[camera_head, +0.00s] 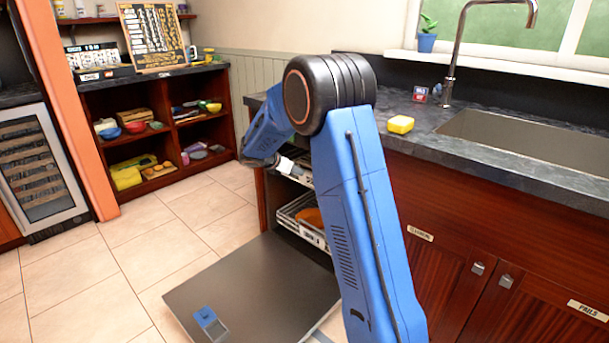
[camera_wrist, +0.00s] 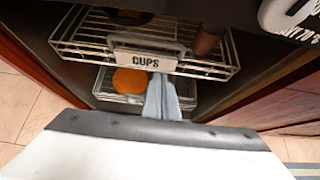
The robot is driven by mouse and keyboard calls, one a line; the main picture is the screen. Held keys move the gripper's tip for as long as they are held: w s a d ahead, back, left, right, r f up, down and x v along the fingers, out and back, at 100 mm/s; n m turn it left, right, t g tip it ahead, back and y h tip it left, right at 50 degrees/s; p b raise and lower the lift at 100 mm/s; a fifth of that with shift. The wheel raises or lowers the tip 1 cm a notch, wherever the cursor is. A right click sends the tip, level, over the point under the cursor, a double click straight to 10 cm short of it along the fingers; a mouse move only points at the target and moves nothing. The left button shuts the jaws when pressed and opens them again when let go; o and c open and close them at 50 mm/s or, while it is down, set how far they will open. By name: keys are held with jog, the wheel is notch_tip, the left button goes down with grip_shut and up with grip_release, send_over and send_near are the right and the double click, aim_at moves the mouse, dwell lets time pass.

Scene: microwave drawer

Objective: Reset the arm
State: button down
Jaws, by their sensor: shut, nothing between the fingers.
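My blue arm rises at the middle of the head view and bends over to the left at its dark elbow. Its far end points down beside the open dishwasher, and the arm hides much of my gripper there. In the wrist view my gripper (camera_wrist: 162,84) is shut and empty, with its pale blue-grey fingers together. The fingers point toward the dishwasher racks and overlap the lower rack in the picture. The upper rack (camera_wrist: 228,62) carries a label reading CUPS (camera_wrist: 140,62). I cannot tell whether the fingers touch a rack.
The dishwasher door (camera_head: 262,286) lies open and low, with a blue-and-grey dispenser (camera_head: 210,323) on it. An orange bowl (camera_wrist: 130,81) sits in the lower rack. Tiled floor (camera_head: 120,250) is clear at left.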

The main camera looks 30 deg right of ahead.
jog(key=shift+v, duration=1.05)
jog(key=s+a+r+m+y, duration=0.1)
jog(key=s+r+m, duration=0.25)
jog(key=s, duration=0.55)
jog(key=s+a+r+m+y, duration=0.2)
jog(key=s+r+m, duration=0.15)
jog(key=s, duration=0.45)
jog(key=s+a+r+m+y, duration=0.15)
jog(key=s+m, duration=0.25)
jog(key=s, duration=0.5)
jog(key=s+a+f+m+y, duration=0.1)
jog(key=s+a+m, duration=0.2)
jog(key=s, duration=0.5)
jog(key=s+a+m+y, duration=0.2)
jog(key=s+a+m, duration=0.2)
jog(key=s, duration=0.5)
jog(key=s+a+f+m+t+y, duration=0.1)
jog(key=s+a+m, duration=0.3)
jog(key=s, duration=0.5)
jog(key=shift+s+f+y, duration=0.25)
jog(key=shift+f+y, duration=0.1)
jog(key=shift+y, duration=0.4)
